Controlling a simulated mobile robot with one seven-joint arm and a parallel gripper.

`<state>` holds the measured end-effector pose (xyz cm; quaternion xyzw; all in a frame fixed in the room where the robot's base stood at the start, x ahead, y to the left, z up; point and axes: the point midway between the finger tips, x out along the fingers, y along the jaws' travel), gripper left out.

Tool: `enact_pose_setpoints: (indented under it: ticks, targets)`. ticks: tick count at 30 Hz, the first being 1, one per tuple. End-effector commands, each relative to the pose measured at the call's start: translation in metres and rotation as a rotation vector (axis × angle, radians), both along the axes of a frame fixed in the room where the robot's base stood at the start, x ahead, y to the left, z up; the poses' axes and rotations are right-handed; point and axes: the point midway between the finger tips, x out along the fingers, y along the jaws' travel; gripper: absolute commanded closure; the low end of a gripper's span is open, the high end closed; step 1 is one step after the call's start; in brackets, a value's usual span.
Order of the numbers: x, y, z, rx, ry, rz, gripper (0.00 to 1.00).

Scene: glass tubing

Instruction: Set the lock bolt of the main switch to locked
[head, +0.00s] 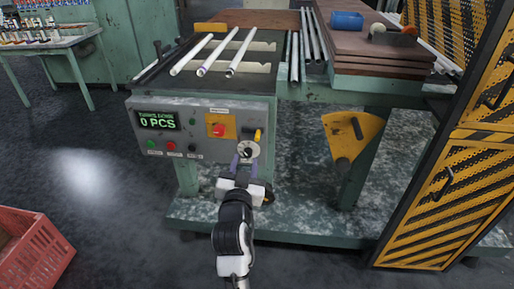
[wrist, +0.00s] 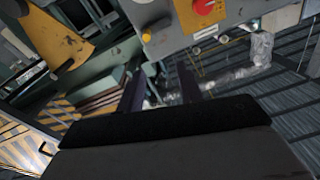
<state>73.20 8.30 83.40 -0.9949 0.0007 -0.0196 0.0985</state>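The main switch (head: 218,130), a red knob on a yellow plate, sits on the grey control panel (head: 150,146). It also shows at the top of the wrist view (wrist: 205,7). Right of it are a small yellow part (head: 258,135) and a pale round dial (head: 249,149). I cannot tell which part is the lock bolt or its position. My gripper (head: 245,163) is just below the dial, in front of the panel's lower right. In the wrist view its two dark fingers (wrist: 162,88) are apart with nothing between them.
A yellow bracket (head: 352,138) hangs right of the panel. A yellow-black striped cage (head: 430,200) stands further right. Glass tubes (head: 240,52) lie on the machine above the panel. A red crate (head: 35,255) is at lower left; the floor between is clear.

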Motion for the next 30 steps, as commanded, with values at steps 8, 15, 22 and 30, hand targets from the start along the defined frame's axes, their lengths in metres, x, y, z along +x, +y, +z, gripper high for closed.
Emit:
enact_pose_setpoints:
  ticks: [8, 15, 22, 30]
  targets:
    - [0.019, -0.016, -0.015, 0.0, 0.041, -0.042, 0.64]
    - [0.069, -0.018, -0.014, 0.001, 0.041, -0.04, 0.64]
    - [0.113, -0.02, -0.015, 0.001, 0.039, -0.038, 0.64]
    - [0.137, -0.02, -0.016, 0.001, 0.039, -0.036, 0.64]
